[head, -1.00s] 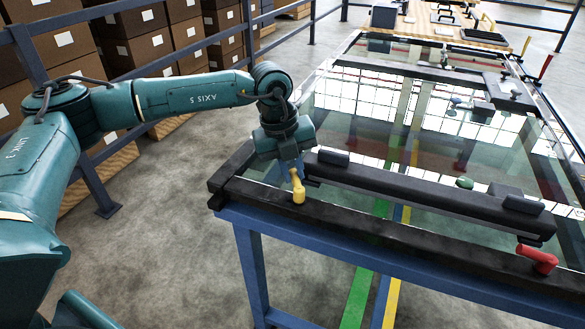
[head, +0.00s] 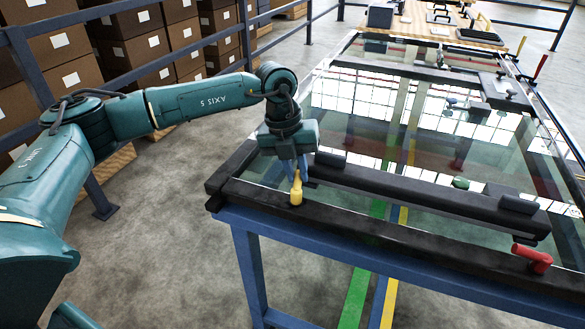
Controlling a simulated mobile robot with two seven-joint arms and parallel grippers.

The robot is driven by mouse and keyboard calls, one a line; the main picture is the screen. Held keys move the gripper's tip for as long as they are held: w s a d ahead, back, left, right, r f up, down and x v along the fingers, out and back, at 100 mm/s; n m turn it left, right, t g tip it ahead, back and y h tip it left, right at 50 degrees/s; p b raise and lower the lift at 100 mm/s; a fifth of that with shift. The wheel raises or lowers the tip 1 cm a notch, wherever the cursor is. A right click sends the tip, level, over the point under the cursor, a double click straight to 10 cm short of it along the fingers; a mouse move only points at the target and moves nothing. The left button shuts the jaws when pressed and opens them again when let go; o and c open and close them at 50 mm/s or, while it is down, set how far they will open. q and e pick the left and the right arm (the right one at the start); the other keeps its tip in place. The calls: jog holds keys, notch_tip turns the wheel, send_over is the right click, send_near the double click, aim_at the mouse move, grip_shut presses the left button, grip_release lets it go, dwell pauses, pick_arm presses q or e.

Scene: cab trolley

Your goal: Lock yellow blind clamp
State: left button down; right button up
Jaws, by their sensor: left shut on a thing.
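The yellow clamp (head: 296,196) stands on the black front rail (head: 345,215) of the trolley, near its left corner. Its yellow handle points up between the fingers of my left gripper (head: 296,177). My left gripper comes down from above and is shut on the yellow clamp's handle. The fingers partly hide the top of the handle. A red clamp (head: 534,259) sits on the same rail at the right, its handle pointing left. My right gripper is not in view.
A glass pane (head: 400,140) lies on the blue trolley frame (head: 245,262). A long black bar (head: 420,195) lies across the pane just behind the front rail. A blue railing (head: 60,110) and stacked boxes (head: 130,55) stand at the left. The floor in front is clear.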

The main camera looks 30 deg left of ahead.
pick_arm(q)
jog(key=shift+w+d+m, duration=0.1)
jog(key=shift+d+m, duration=0.15)
jog(key=shift+m, duration=0.45)
jog(key=shift+d+m+g, duration=0.25)
jog(key=shift+m+g, duration=0.05)
jog(key=shift+m, duration=0.5)
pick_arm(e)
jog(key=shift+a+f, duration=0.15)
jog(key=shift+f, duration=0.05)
pick_arm(q)
jog(key=c, duration=1.4)
grip_release()
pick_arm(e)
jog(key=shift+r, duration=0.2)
